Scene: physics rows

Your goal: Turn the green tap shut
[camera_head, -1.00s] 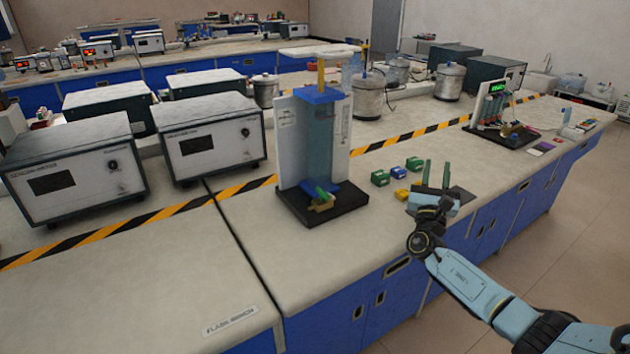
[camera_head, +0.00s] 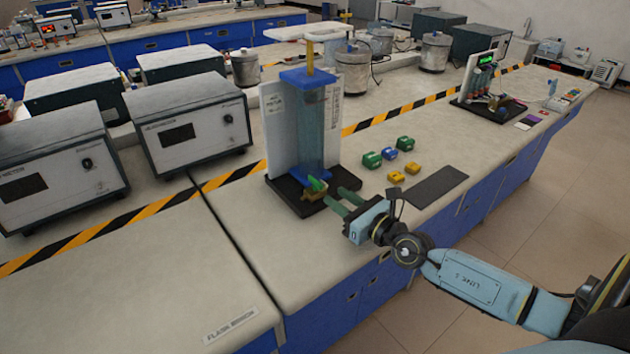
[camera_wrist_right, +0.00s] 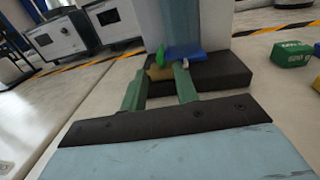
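The green tap handle (camera_head: 317,185) sits on a brass tap body (camera_head: 314,195) at the front foot of a tall, blue-tinted column (camera_head: 311,130) on a black base (camera_head: 291,198). In the wrist view the green handle (camera_wrist_right: 160,58) stands just above the brass body (camera_wrist_right: 160,73). My right gripper (camera_head: 336,195) is open, with its two green fingers pointing at the tap. In the wrist view the fingertips (camera_wrist_right: 159,80) lie on either side of the brass body; I cannot tell if they touch it. My left gripper is out of view.
Green, blue and yellow small blocks (camera_head: 388,155) and a dark mat (camera_head: 437,187) lie right of the column. White instrument boxes (camera_head: 190,125) stand at left. A black-and-yellow stripe (camera_head: 400,113) runs behind. The front left bench top is clear.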

